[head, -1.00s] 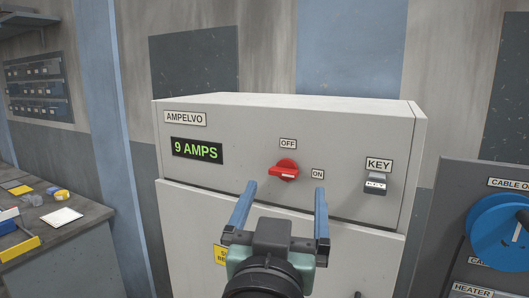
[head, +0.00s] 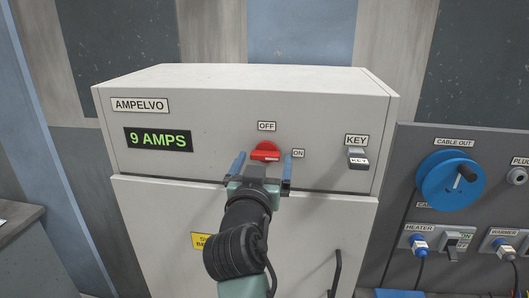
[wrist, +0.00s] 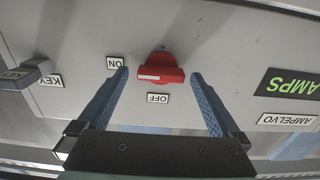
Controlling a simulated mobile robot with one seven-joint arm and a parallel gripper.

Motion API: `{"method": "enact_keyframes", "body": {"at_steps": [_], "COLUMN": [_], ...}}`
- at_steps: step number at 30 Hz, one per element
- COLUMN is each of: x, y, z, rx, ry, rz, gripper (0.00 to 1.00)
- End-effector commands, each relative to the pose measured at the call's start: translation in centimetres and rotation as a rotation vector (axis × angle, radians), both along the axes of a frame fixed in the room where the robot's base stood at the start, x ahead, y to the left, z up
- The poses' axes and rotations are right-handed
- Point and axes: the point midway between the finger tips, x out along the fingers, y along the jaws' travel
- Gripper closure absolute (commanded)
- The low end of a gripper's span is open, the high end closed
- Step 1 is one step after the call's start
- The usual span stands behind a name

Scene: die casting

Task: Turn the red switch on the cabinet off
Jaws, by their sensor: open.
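The red rotary switch (head: 266,152) is on the upper front panel of the grey cabinet (head: 240,230). Its handle lies roughly level, with its white mark towards the ON label (head: 298,153). The OFF label (head: 266,126) is above it. In the wrist view, which is upside down, the red switch (wrist: 160,68) appears between my two fingertips. My gripper (head: 263,160) is open, with blue fingers to the left and right of the switch and a gap on each side. I cannot tell how far the tips are from the panel.
A display (head: 158,139) reads 9 AMPS. A key switch (head: 358,157) sits to the right on the cabinet. A grey panel with a blue cable reel (head: 450,180) and plugs stands further right. A bench edge (head: 20,225) is at the left.

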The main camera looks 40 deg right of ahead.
Motion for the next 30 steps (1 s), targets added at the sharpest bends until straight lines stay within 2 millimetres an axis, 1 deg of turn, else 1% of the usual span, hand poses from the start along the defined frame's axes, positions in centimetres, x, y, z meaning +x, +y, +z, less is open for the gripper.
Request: {"method": "enact_keyframes", "body": {"at_steps": [6,14,18,20,21,26,27,30], "x": [0.68,0.73,0.73,0.72,0.72,0.72,0.72,0.72], "y": [-0.83,-0.85,-0.84,-0.83,-0.83,-0.82,-0.82,-0.82], "z": [0.04,-0.03,-0.03,-0.03,-0.03,-0.03,-0.03,-0.04], "rx": [0.000,0.000,0.000,0.000,0.000,0.000,0.000,-0.001], "ry": [0.000,0.000,0.000,0.000,0.000,0.000,0.000,0.002], "rz": [0.000,0.001,0.001,0.001,0.001,0.001,0.001,0.001], "gripper": [0.00,0.00,0.25,0.36,0.43,0.72,0.79,0.81]}}
